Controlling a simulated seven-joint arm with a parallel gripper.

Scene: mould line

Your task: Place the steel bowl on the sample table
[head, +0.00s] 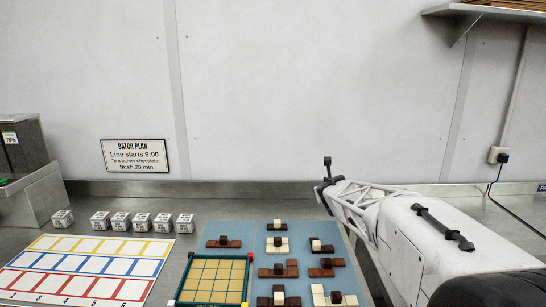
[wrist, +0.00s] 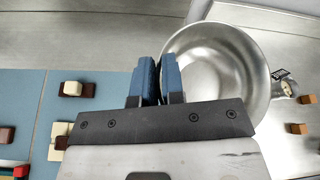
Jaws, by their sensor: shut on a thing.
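The steel bowl (wrist: 225,62) shows in the wrist view, right of centre, with its round opening facing the camera. My gripper (wrist: 158,72) is shut on the bowl's left rim, one blue finger outside the wall and one inside. The lower part of the bowl is hidden by my gripper's body. I cannot tell whether the bowl touches the surface under it. The bowl and my gripper's fingers do not show in the head view. No surface is clearly marked as the sample table.
Blue mats (head: 231,231) hold several brown and cream block pieces and a yellow grid tray (head: 248,281). A coloured chart sheet (head: 90,262) and several white cubes (head: 120,221) lie left.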

